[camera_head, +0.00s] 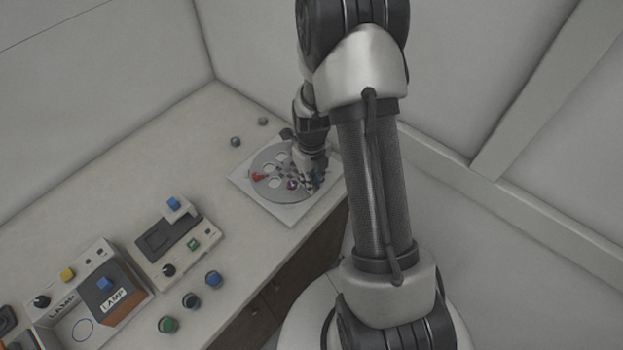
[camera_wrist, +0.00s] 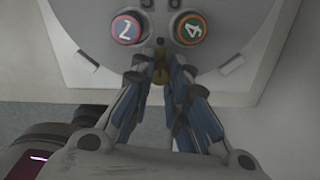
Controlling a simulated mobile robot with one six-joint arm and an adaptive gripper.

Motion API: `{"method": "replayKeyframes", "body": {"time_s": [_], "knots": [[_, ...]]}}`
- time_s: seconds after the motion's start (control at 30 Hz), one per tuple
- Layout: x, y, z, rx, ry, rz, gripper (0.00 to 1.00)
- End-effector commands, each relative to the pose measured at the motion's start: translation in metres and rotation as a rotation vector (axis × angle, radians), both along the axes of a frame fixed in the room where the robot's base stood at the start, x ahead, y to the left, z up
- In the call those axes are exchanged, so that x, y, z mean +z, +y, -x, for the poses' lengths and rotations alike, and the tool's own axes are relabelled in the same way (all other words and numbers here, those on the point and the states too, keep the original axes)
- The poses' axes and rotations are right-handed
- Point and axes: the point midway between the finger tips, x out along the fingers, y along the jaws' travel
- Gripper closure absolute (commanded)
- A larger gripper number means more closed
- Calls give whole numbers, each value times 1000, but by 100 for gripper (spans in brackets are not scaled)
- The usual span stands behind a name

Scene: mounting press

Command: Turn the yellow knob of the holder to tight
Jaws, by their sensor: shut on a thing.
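The holder is a round grey disc (camera_head: 265,185) on a pale square base (camera_head: 285,215) at the far end of the bench. My gripper (camera_head: 308,178) is over the near right part of the disc. In the wrist view my gripper (camera_wrist: 160,62) has its two fingertips close together around the yellow knob (camera_wrist: 160,76), at the disc's edge. Only a small yellowish part of the knob shows between the fingers. How far the knob is turned cannot be told. Two round pieces sit in the disc: one marked 7 (camera_wrist: 126,28) and one marked 4 (camera_wrist: 191,28).
A red piece (camera_head: 258,176) lies on the disc's left part. Two small dark knobs (camera_head: 235,141) stand behind the holder. Left on the bench are a control box (camera_head: 175,243), a lamp box (camera_head: 88,296) and several round pieces (camera_head: 191,300). Bench between is clear.

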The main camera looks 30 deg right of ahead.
Motion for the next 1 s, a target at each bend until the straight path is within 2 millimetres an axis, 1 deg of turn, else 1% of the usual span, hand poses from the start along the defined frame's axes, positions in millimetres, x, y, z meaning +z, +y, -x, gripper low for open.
{"method": "replayKeyframes", "body": {"time_s": [0.03,0.37,0.67,0.77,0.87,1.0], "knots": [[0,0,-1,0,-1,1,84],[0,0,0,1,-1,0,63],[0,0,0,6,0,0,63],[0,0,0,37,0,0,63],[0,0,0,112,0,0,63],[0,0,0,283,0,0,63]]}}
